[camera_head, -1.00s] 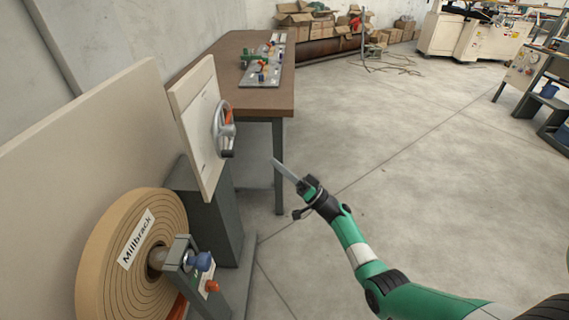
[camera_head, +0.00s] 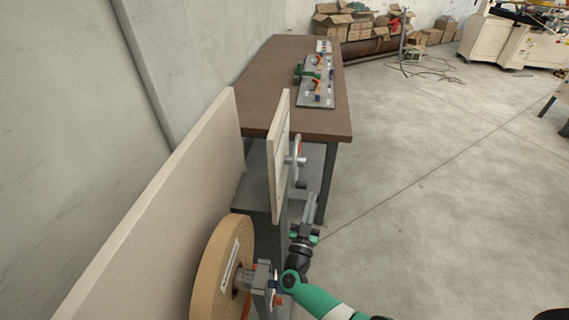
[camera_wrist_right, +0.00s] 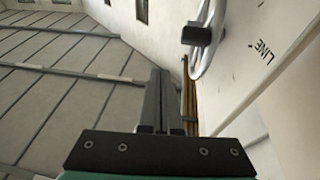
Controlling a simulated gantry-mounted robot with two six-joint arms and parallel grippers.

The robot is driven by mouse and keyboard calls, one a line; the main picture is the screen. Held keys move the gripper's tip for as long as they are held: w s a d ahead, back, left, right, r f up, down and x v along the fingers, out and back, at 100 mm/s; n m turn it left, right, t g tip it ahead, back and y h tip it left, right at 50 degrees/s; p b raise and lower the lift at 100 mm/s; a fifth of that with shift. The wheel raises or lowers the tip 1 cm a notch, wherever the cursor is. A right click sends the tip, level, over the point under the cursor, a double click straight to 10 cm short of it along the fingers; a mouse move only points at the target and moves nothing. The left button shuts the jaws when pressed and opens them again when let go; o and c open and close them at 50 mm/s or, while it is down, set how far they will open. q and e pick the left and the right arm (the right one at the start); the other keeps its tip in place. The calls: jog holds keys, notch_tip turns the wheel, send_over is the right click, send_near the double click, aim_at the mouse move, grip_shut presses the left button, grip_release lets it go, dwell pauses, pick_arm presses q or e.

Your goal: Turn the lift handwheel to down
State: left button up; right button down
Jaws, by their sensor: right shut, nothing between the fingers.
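The handwheel (camera_head: 298,162) is a silver wheel on the right face of a pale upright panel (camera_head: 279,165), with an orange part near its top. It shows almost edge-on in the head view. In the right wrist view its rim (camera_wrist_right: 206,62) and dark knob (camera_wrist_right: 197,36) are at the top, right of the fingers. My right gripper (camera_head: 310,198) is shut and empty, just below the wheel in the head view. The fingertips (camera_wrist_right: 160,72) also show in the wrist view, with no clear contact on the wheel or knob. My left gripper is out of view.
A brown table (camera_head: 262,92) with a metal plate (camera_head: 317,92) stands behind the panel. A tan roll (camera_head: 212,270) and a long pale board (camera_head: 150,225) are at the near left. Open floor (camera_head: 440,190) lies to the right.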

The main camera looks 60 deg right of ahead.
jog(key=w+a+r+n+t, duration=0.1)
jog(key=w+a+r+t, duration=0.1)
jog(key=a, duration=0.1)
jog(key=r+b, duration=0.1)
jog(key=b, duration=0.2)
send_over(305, 188)
jog(key=a, duration=0.1)
jog(key=f+b, duration=0.2)
jog(key=f, duration=0.1)
jog(key=shift+s+d+n+y+b, duration=0.1)
jog(key=shift+s+n+y+b, duration=0.1)
jog(key=shift+n+y+b, duration=0.15)
jog(key=shift+f, duration=0.2)
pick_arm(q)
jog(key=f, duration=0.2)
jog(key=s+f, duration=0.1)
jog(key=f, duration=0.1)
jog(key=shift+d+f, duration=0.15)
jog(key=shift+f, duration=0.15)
pick_arm(e)
jog(key=shift+r, duration=0.1)
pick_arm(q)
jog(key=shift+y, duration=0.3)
pick_arm(e)
jog(key=shift+f, duration=0.2)
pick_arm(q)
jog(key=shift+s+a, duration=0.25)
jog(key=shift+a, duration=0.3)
pick_arm(e)
jog(key=shift+f, duration=0.3)
